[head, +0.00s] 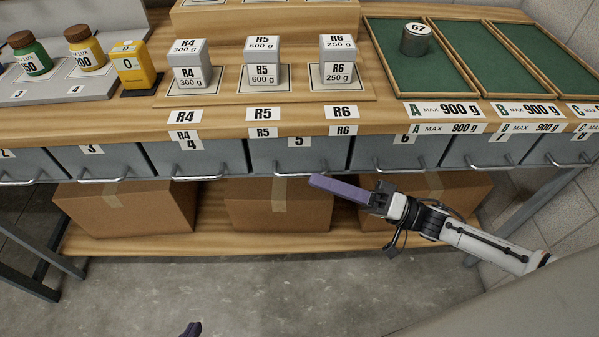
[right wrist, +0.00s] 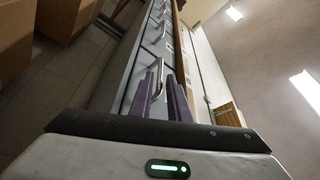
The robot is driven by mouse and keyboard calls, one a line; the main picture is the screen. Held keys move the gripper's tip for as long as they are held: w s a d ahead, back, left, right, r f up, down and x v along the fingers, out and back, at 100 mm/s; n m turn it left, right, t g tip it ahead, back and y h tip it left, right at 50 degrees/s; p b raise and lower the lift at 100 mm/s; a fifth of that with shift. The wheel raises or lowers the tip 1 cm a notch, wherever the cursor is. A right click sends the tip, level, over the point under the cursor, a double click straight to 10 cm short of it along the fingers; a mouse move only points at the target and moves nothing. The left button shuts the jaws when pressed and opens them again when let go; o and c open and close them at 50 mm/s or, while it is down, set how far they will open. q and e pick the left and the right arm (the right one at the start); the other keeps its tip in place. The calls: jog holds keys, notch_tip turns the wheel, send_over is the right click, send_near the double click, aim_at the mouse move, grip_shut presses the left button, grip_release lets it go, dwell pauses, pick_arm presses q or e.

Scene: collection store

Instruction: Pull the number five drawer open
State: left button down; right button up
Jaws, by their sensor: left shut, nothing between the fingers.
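The number five drawer (head: 325,155) is a grey front under the wooden counter, with a "5" label and a metal bar handle (head: 290,174). It looks closed, level with the drawers beside it. My right gripper (head: 316,181), with purple fingers, is at the right part of this handle. In the right wrist view my right gripper (right wrist: 158,85) has its two fingers apart, with a handle near their tips; whether they touch it I cannot tell.
The drawer numbered four (head: 190,157) is to the left and the drawer numbered six (head: 400,153) to the right, both closed. Cardboard boxes (head: 125,208) stand on the shelf below. Weights, bottles and green trays (head: 482,50) stand on the counter. The floor in front is clear.

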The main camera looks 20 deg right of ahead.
aim_at(300, 173)
jog(key=x, duration=0.5)
jog(key=shift+w+a, duration=0.15)
grip_shut()
dwell(1.3)
